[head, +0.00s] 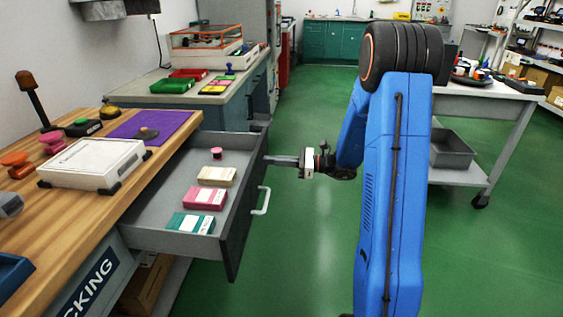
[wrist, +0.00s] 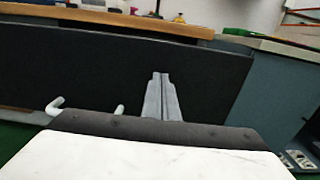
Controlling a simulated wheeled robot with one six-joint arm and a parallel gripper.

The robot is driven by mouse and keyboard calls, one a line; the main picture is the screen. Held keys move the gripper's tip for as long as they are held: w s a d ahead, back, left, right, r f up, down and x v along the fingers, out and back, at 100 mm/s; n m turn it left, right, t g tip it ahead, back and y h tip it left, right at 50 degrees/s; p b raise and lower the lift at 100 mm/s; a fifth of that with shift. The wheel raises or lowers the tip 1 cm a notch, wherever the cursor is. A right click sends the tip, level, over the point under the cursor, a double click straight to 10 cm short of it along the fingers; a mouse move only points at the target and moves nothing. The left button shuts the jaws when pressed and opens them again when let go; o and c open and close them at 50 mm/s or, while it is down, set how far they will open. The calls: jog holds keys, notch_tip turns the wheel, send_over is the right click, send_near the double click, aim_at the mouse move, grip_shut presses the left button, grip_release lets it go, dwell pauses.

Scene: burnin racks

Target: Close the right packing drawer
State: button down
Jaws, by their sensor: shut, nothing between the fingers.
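The packing drawer (head: 160,240) stands pulled out from under the wooden packing bench, its dark front panel (head: 242,215) facing right. Its pale handle (head: 262,202) is on that front. Inside lie a teal box (head: 190,223), a pink box (head: 205,198), a cream box (head: 216,176) and a small pink-topped item (head: 216,153). My gripper (head: 268,160) is shut and empty, its fingertips at the drawer front, beyond the handle. In the wrist view the shut fingers (wrist: 160,80) point at the dark front panel (wrist: 80,70), right of the handle (wrist: 56,106). I cannot tell whether they touch it.
The wooden bench top (head: 60,225) holds a white box (head: 95,163), a purple mat (head: 155,124) and several small items. A grey bench with trays stands behind. A wheeled table (head: 490,95) is at the right. The green floor (head: 310,240) right of the drawer is clear.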

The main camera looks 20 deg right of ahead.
jog(key=shift+w+a, duration=0.15)
jog(key=shift+a, duration=0.1)
send_near(198, 165)
jog(key=w+a+r, duration=0.1)
jog(key=a, duration=0.1)
jog(key=w+a+r, duration=0.2)
jog(key=a, duration=0.1)
jog(key=w+a+r, duration=0.1)
jog(key=a, duration=0.2)
jog(key=shift+w+a+r, duration=0.1)
jog(key=shift+w+r, duration=0.1)
jog(key=shift+r, duration=0.05)
jog(key=shift+w+a+r, duration=0.1)
jog(key=shift+w+a, duration=0.1)
jog(key=shift+r, duration=0.1)
